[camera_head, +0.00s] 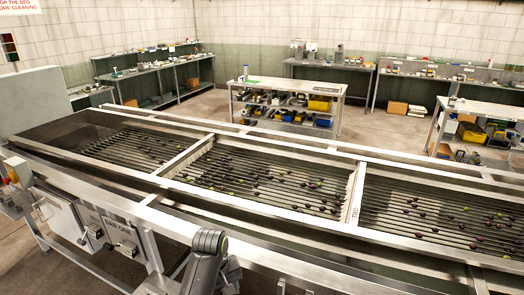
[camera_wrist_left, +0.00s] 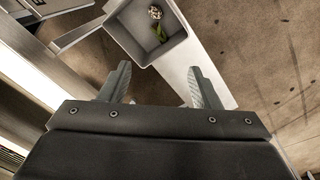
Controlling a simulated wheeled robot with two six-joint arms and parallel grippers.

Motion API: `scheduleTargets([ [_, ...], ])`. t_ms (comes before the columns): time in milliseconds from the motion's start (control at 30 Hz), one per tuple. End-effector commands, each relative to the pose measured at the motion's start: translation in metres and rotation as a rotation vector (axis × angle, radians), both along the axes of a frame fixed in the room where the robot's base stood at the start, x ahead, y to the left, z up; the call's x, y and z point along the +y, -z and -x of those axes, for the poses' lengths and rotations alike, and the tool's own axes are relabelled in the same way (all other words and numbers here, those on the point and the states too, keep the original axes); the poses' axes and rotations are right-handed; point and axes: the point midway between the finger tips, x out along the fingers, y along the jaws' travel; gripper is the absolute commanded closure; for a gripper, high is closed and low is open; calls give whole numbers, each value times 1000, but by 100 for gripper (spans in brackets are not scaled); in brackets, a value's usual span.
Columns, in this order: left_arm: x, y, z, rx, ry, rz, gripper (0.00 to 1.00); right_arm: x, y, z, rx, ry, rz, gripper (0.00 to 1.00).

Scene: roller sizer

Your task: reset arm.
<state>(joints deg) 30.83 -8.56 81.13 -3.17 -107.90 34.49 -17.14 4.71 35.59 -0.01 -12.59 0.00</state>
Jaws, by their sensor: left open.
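My left gripper (camera_wrist_left: 159,70) shows in the left wrist view with its two fingers spread apart and nothing between them. Beyond the fingertips is a grey square bin (camera_wrist_left: 127,42), with a pale speckled round piece (camera_wrist_left: 155,12) and a green leafy piece (camera_wrist_left: 160,33) inside. The gripper appears apart from the bin. In the head view only a dark grey link of my arm shows at the bottom; no gripper fingers are visible there. My right gripper is not in view.
The roller sizer (camera_head: 190,152) spans the head view, its roller beds scattered with several dark and green fruits. A control box with a label plate (camera_head: 120,235) hangs on its near side. Workbenches (camera_head: 290,88) stand behind, with open floor between.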

Motion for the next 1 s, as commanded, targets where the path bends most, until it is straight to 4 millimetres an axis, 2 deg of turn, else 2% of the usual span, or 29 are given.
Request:
scheduleTargets([
  [100, 35, 28, 33, -29, 5, -2, 43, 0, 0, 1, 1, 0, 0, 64],
  [200, 65, 44, 64, -67, 25, -14, 43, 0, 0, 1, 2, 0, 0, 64],
  [400, 119, 61, 136, -137, 83, -70, 43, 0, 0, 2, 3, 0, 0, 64],
  [600, 159, 54, 212, -192, 170, -148, 43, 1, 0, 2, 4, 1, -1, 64],
  [700, 171, 46, 240, -211, 213, -180, 43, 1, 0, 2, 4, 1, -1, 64],
  [1000, 189, 19, 297, -244, 313, -251, 43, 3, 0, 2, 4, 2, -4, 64],
])
